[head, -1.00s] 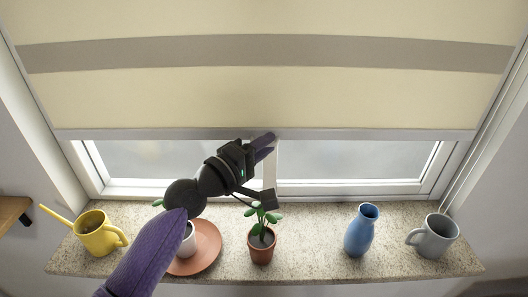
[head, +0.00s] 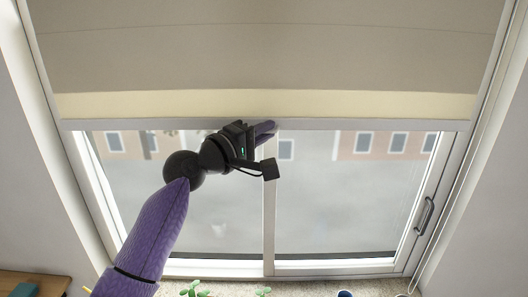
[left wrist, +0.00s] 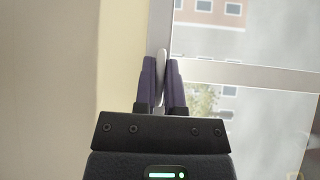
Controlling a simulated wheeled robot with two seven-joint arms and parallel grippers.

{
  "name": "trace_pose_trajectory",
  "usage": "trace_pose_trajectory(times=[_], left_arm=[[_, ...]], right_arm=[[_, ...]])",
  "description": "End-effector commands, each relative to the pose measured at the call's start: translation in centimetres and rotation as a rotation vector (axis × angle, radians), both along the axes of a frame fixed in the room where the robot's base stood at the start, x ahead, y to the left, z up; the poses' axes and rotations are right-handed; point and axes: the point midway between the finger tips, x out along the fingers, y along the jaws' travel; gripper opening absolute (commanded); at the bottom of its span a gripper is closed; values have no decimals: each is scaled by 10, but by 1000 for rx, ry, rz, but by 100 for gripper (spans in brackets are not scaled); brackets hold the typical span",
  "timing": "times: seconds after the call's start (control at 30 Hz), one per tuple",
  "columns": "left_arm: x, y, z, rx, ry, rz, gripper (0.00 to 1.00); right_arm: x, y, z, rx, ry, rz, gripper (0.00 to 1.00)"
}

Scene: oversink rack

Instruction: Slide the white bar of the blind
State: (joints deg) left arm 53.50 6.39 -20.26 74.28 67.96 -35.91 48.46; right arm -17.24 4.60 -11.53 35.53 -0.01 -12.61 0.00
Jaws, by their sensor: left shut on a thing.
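The blind (head: 180,60) hangs over the upper window in the head view, with a grey band above a narrow cream strip. Its white bar (head: 350,125) runs level along the bottom edge. My left gripper (head: 267,127) is at the middle of this bar, its purple fingers shut on it. In the left wrist view the two fingers (left wrist: 163,82) close around the bar's thin pale edge (left wrist: 161,58), with the cream fabric to the left. My right gripper is in neither view.
The window (head: 340,195) below the bar shows glass, a middle post (head: 269,225) and a dark handle (head: 425,215) at the right. Plant leaves (head: 195,289) and a blue vase rim (head: 345,294) show on the sill at the bottom edge.

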Motion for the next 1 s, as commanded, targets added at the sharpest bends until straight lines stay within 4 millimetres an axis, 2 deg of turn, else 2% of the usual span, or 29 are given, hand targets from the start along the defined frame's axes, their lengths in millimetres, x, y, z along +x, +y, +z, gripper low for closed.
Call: trace_pose_trajectory(times=[0.03, 0.2, 0.67, 0.7, 0.83, 0.87, 1.0], left_arm=[[1, 0, 12, -3, -1, -1, 0], [3, 0, 26, -3, 0, -1, 0], [4, 0, 29, -2, 1, -1, 0], [4, 0, 29, -2, 1, -1, 14], [4, 0, 29, -1, 1, -1, 42], [4, 0, 29, -1, 1, -1, 45], [4, 0, 28, -1, 2, -1, 45]], right_arm=[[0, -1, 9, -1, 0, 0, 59], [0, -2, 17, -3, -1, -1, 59], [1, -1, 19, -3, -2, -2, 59], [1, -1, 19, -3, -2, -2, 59], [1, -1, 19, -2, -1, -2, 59], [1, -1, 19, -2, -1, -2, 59], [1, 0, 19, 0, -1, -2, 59]])
